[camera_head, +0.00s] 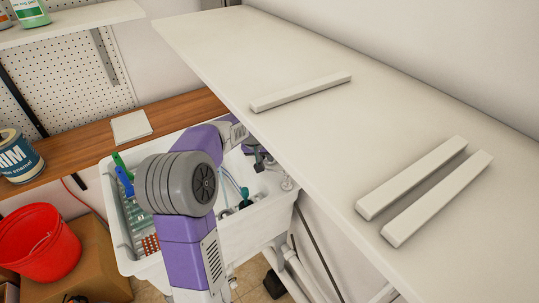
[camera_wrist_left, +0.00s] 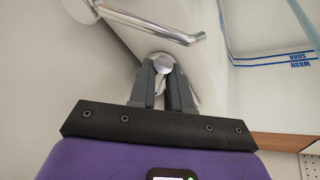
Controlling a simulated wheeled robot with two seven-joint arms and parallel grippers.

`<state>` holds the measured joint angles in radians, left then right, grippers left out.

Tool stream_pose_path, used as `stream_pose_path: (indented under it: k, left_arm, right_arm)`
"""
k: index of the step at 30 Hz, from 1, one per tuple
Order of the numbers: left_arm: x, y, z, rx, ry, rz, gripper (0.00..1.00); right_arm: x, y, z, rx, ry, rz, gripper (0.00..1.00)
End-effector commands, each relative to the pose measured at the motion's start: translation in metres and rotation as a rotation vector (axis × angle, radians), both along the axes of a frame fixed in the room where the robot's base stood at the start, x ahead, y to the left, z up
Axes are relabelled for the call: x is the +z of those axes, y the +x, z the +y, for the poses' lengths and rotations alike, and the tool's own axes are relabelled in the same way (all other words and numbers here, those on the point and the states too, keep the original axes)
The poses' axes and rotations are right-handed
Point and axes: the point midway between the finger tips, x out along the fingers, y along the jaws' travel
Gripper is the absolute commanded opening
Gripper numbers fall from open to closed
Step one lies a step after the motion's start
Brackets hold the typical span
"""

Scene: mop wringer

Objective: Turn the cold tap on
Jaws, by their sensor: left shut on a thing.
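My left gripper (camera_wrist_left: 163,70) is shut on a small round silver knob (camera_wrist_left: 162,59) in the left wrist view; its fingers stand on either side of it. Whether this is the cold tap's knob cannot be told from a marking. A chrome spout-like bar (camera_wrist_left: 150,26) runs just beyond it, apart from the fingers. In the head view my left arm reaches over the white sink (camera_head: 128,250), and the left gripper (camera_head: 262,160) is at its far right side, partly hidden by the shelf edge. My right gripper is not in view.
A white shelf (camera_head: 330,140) with several pale bars overhangs the sink's right side. Brushes with green and blue handles (camera_head: 122,172) stand in the sink's left part. A red bucket (camera_head: 38,245) sits on a box at left, near a paint can (camera_head: 18,158).

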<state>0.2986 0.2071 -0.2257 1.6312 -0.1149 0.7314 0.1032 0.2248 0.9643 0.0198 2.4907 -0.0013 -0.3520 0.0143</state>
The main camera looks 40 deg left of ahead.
Motion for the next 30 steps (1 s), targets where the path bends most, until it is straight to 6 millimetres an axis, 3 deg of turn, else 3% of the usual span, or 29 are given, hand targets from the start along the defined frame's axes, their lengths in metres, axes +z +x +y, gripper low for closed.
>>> stream_pose_path:
  k: [9,25,26,30]
  left_arm:
    - [-0.0006,-0.0040,0.0087,-0.139,-0.001,0.002,0.00]
    - [-0.0006,-0.0047,0.0101,-0.173,0.000,0.002,0.00]
    - [-0.0006,-0.0048,0.0100,-0.173,-0.001,0.003,0.19]
    - [-0.0004,-0.0047,0.0101,-0.172,0.000,0.003,0.41]
  right_arm:
    - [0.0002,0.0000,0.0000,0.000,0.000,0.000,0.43]
    - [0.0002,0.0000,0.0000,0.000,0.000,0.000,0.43]
    - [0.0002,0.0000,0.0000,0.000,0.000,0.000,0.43]
    - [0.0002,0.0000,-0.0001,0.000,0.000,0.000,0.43]
